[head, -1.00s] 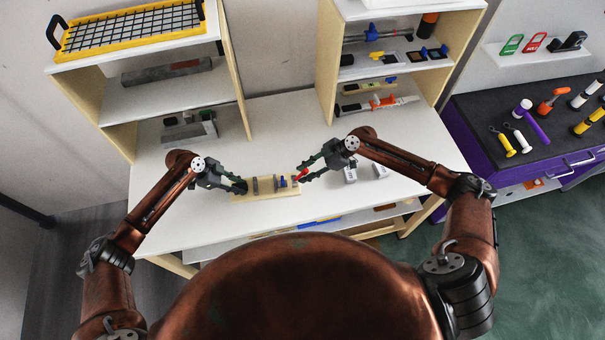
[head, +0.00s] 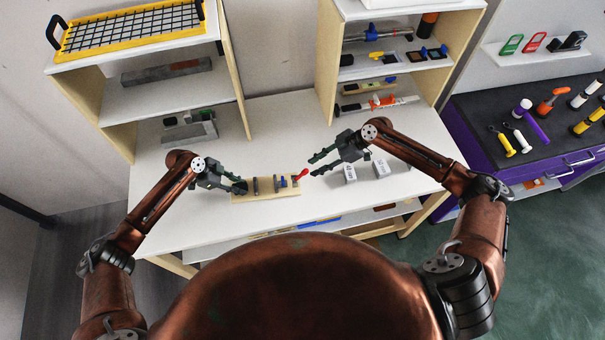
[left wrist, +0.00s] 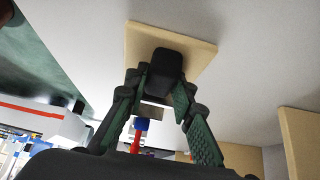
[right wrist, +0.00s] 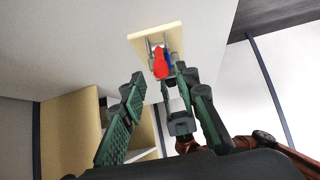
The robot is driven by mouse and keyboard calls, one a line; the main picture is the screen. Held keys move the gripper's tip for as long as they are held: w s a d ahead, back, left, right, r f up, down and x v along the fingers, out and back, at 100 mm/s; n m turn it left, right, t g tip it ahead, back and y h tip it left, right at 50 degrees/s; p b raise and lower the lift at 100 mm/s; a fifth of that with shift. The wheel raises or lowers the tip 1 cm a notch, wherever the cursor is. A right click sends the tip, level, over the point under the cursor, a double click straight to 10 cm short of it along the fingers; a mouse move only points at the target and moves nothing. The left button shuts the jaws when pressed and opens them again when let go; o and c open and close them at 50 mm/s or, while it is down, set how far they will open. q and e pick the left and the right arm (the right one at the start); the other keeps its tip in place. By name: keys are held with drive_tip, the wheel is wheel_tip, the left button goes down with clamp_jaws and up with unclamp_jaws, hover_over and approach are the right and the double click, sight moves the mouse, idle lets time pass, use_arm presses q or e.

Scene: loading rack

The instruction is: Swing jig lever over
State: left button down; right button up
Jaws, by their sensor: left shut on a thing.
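The jig is a pale wooden board (head: 265,194) on the white table, with small metal and blue parts upright on it. Its red lever (head: 301,174) slants up and right from the board's right end; it also shows in the right wrist view (right wrist: 160,62). My left gripper (head: 236,184) is shut on a black block (left wrist: 168,62) at the board's left end. My right gripper (head: 316,163) is open and empty, to the right of the lever and apart from it. Its spread fingers also show in the right wrist view (right wrist: 158,85).
Two small pale grey blocks (head: 350,174) (head: 380,168) stand on the table right of the jig. Wooden shelves (head: 327,60) with tools rise behind. A purple bench (head: 535,130) holds more tools at the right. The table between the shelves is clear.

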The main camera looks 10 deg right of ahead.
use_arm(q)
drive_tip(key=c, duration=1.6)
unclamp_jaws()
drive_tip(key=shift+r, duration=0.1)
drive_tip(key=v, duration=1.1)
drive_tip(key=shift+a+r, duration=0.25)
drive_tip(key=shift+a, duration=0.05)
